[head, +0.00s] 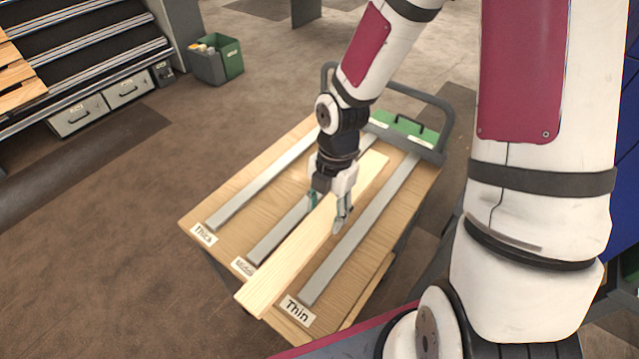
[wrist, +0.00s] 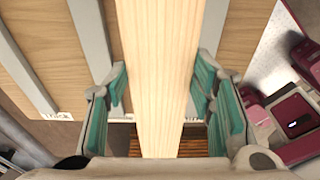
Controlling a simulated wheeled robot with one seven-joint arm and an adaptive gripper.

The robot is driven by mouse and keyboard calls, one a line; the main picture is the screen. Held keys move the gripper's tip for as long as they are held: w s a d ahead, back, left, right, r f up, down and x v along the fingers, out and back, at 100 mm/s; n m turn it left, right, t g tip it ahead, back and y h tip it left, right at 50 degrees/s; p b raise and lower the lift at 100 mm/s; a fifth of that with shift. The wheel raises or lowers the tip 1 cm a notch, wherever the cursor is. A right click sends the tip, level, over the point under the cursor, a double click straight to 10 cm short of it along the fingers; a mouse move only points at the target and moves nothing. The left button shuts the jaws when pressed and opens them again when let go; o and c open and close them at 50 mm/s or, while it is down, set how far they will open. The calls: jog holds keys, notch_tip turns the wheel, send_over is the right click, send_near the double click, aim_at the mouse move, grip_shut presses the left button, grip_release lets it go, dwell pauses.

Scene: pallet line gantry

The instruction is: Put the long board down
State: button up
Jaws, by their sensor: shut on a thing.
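The long board (head: 285,257) is pale, plain wood. It runs lengthwise over the cart top (head: 232,232), between the grey strips by the "Middle" and "Thin" labels. Its near end reaches the cart's front edge and partly covers the "Middle" label (head: 243,266). I cannot tell whether it touches the cart or hangs just above it. My gripper (head: 327,213) points down and is shut on the board around mid-length. In the wrist view the board (wrist: 158,60) passes between the teal finger pads of my gripper (wrist: 162,95).
Three grey strips run along the cart, labelled "Thick" (head: 203,234), "Middle" and "Thin" (head: 297,310). A grey handle (head: 447,120) and a green case (head: 402,127) are at the cart's far end. A green bin (head: 228,60) and a shelf rack (head: 95,50) stand left.

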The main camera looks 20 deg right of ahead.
jog(key=w+d, duration=0.1)
jog(key=w, duration=0.3)
jog(key=w+d+f, duration=0.1)
jog(key=w, duration=0.3)
jog(key=w+d+b, duration=0.1)
jog(key=w, duration=0.3)
jog(key=shift+w+f, duration=0.15)
jog(key=shift+w, duration=0.1)
jog(key=shift+f, duration=1.7)
jog(key=shift+f, duration=0.1)
jog(key=o, duration=1.4)
